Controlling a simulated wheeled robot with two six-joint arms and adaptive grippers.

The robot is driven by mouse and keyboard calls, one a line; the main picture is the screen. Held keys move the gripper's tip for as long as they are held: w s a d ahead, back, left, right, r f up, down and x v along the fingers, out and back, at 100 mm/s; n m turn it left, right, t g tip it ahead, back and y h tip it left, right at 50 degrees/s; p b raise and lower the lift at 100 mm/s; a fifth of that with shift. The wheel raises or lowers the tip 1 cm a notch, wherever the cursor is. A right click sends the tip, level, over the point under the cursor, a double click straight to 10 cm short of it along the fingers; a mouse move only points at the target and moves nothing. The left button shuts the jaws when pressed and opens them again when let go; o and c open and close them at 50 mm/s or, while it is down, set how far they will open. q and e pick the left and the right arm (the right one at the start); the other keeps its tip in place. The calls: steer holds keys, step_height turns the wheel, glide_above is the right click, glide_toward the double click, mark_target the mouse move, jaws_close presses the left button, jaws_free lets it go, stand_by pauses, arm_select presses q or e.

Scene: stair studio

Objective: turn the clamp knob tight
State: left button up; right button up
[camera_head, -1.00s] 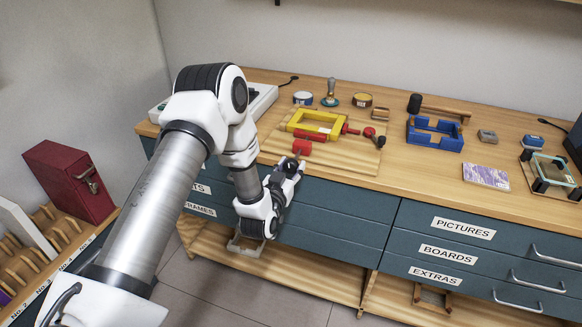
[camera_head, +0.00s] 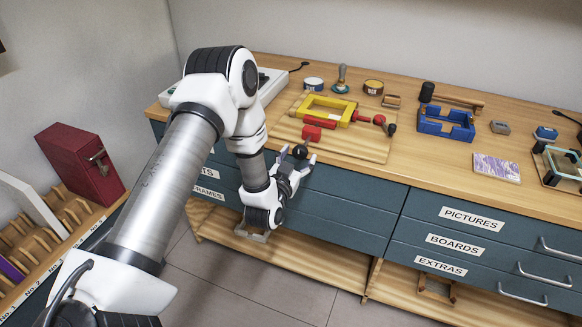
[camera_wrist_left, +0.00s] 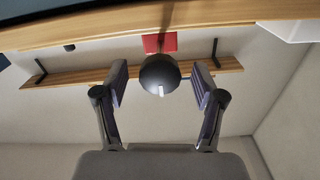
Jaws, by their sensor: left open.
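A black ball knob (camera_head: 300,151) with a red block (camera_head: 311,133) behind it is at the front edge of the bench, below a yellow frame clamp (camera_head: 346,119). My left gripper (camera_head: 297,157) is open, its fingers on either side of the knob. In the left wrist view the knob (camera_wrist_left: 159,73) carries a white mark and sits between the two open fingers (camera_wrist_left: 160,88), with visible gaps on both sides. The red block (camera_wrist_left: 160,43) shows behind it. My right gripper is not in view.
The clamp lies on a wooden board (camera_head: 365,152) on the bench. Another red and black knob is at its right (camera_head: 380,119). A blue frame jig (camera_head: 446,130), a mallet (camera_head: 428,92) and tins stand farther back. Drawers (camera_head: 340,205) lie below the front edge.

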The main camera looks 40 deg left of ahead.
arm_select(q)
steer(key=v, duration=1)
steer(key=shift+s, duration=0.15)
steer(key=shift+d, duration=0.1)
steer(key=s+d+f+m+g+h, duration=0.2)
steer(key=s+d+f+g, duration=0.25)
steer(key=f, duration=0.45)
steer(key=s+d+f+m+g+h, duration=0.1)
steer(key=s+d+f+g+h, duration=0.1)
steer(key=s+d+f+g, duration=0.5)
steer(key=s+f+n+g, duration=0.1)
steer(key=s+f+g, duration=0.2)
steer(key=s, duration=0.4)
steer(key=s+f+n+g, duration=0.1)
steer(key=s+f+g, duration=0.2)
steer(key=s, duration=0.4)
steer(key=shift+f, duration=0.55)
